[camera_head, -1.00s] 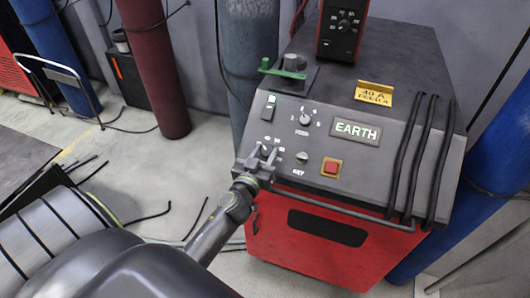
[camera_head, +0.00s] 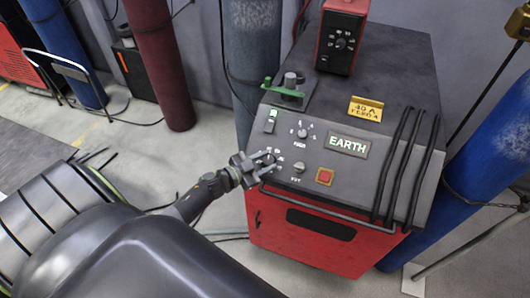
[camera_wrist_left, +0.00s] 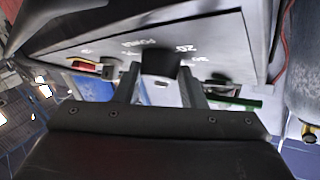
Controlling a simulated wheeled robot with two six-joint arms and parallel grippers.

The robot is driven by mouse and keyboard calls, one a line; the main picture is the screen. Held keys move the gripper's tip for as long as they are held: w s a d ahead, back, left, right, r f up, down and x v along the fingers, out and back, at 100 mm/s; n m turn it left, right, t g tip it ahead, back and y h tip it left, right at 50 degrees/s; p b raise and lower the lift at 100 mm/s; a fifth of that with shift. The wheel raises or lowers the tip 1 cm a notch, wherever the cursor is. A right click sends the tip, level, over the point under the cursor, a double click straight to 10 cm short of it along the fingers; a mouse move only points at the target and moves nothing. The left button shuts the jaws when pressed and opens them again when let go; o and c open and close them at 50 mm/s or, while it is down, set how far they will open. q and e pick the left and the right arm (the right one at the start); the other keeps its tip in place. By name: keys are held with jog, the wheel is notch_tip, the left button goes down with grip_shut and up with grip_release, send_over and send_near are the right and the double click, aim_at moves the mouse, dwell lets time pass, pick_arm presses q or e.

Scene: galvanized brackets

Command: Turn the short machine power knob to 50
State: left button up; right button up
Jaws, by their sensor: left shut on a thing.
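The short machine (camera_head: 320,222) is a red cabinet with a dark sloping panel. My left gripper (camera_head: 271,161) is at the lower left of that panel, its fingers pointing to the panel. In the left wrist view my gripper (camera_wrist_left: 160,88) has a finger on each side of the dark power knob (camera_wrist_left: 160,62) and is shut on it. The word POWER and the number 20 show on the panel beside the knob. In the head view the fingers mostly hide the knob, and I cannot read its setting. My right gripper is not in view.
The feed knob (camera_head: 303,133) is above the gripper. The key switch (camera_head: 299,167) is close to its right, then the red button (camera_head: 324,177). A bar (camera_head: 330,205) runs along the panel's lower edge. A blue cylinder (camera_head: 490,150) stands at the right.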

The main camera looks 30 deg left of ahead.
pick_arm(q)
jog(key=m+g+h, duration=0.1)
jog(key=m+g, duration=0.1)
jog(key=m, duration=0.1)
jog(key=m+h, duration=0.1)
jog(key=shift+w+a+r+g+h, duration=0.2)
jog(key=shift+r+g+h, duration=0.1)
jog(key=shift+g, duration=0.1)
jog(key=shift+m+g+h, duration=0.6)
jog(key=shift+m+g, duration=1)
jog(key=shift+m, duration=0.5)
jog(key=o, duration=1)
jog(key=shift+w, duration=0.1)
